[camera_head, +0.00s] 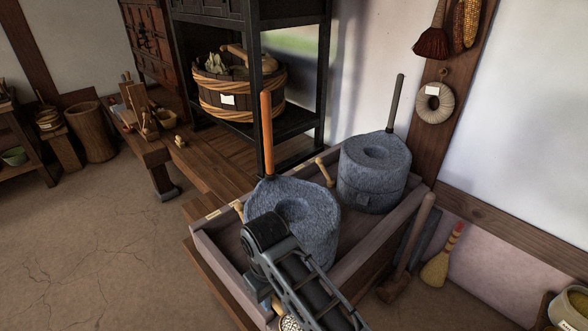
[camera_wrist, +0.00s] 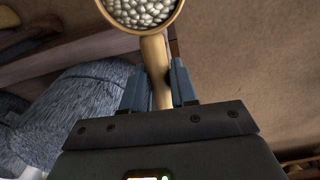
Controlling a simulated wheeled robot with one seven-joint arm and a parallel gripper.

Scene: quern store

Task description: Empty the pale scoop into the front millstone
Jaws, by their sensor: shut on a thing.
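The pale scoop (camera_wrist: 155,60) is in my gripper (camera_wrist: 163,82), whose fingers are closed on its wooden handle. Its bowl is full of pale round grains and is cut by the top edge of the wrist view. In the head view only part of the scoop (camera_head: 289,322) shows at the bottom edge, and my arm hides most of my gripper. The front millstone (camera_head: 318,212) is a grey round stone with a hollow top and an orange upright handle. My arm crosses in front of it. A grey stone (camera_wrist: 80,115) fills the left of the wrist view.
The front millstone stands in a wooden tray (camera_head: 352,283). A second millstone (camera_head: 375,172) with a dark handle stands behind it to the right. Small wooden handles (camera_head: 325,172) show at the tray's far rim. A mallet (camera_head: 412,245) leans at the right side.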

